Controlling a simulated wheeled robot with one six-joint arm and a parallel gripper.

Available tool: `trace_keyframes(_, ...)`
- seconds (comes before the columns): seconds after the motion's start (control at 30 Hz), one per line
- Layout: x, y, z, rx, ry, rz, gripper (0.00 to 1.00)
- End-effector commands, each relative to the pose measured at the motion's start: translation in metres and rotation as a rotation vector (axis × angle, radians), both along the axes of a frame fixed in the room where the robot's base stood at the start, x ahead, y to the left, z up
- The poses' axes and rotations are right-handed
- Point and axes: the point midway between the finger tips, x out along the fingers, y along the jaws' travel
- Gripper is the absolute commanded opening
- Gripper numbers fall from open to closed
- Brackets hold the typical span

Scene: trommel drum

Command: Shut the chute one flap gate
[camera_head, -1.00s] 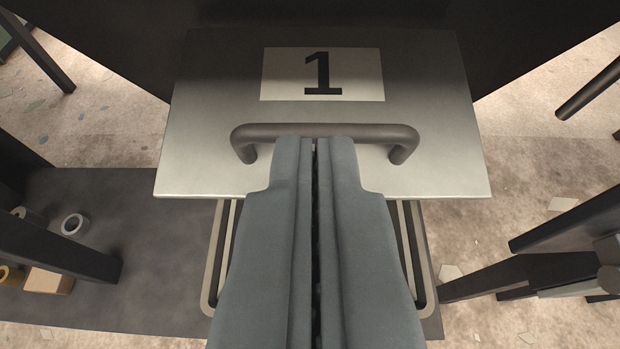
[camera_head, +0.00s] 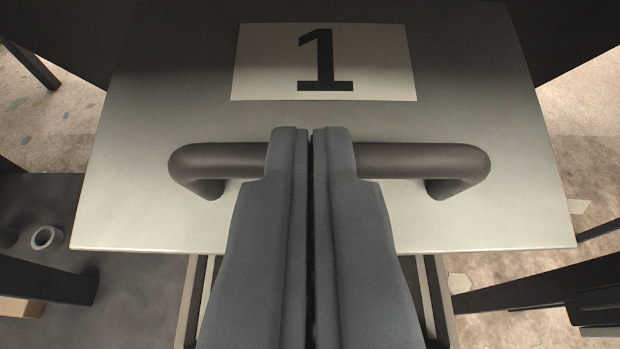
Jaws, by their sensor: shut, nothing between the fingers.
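The chute one flap gate (camera_head: 140,185) is a flat grey metal plate in the middle of the view, with a white label (camera_head: 260,70) bearing a black "1". A dark bar handle (camera_head: 410,160) runs across the plate, with a bent leg at each end. My gripper (camera_head: 310,135) is shut and empty, its two grey fingers side by side. The fingertips overlap the middle of the handle in the picture and hide that stretch of the bar. I cannot tell whether they touch it.
A dark panel (camera_head: 70,30) rises behind the plate. Pale frame rails (camera_head: 195,300) show below it. Dark beams stand at left (camera_head: 45,280) and right (camera_head: 530,290). A grey ring (camera_head: 46,238) lies on the dark mat at left.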

Motion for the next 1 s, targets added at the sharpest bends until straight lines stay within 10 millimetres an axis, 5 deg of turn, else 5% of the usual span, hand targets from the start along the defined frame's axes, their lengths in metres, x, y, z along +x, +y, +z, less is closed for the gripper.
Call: trace_keyframes(1.0, -0.004, 0.000, -0.029, 0.000, -0.144, 0.000, 0.00)
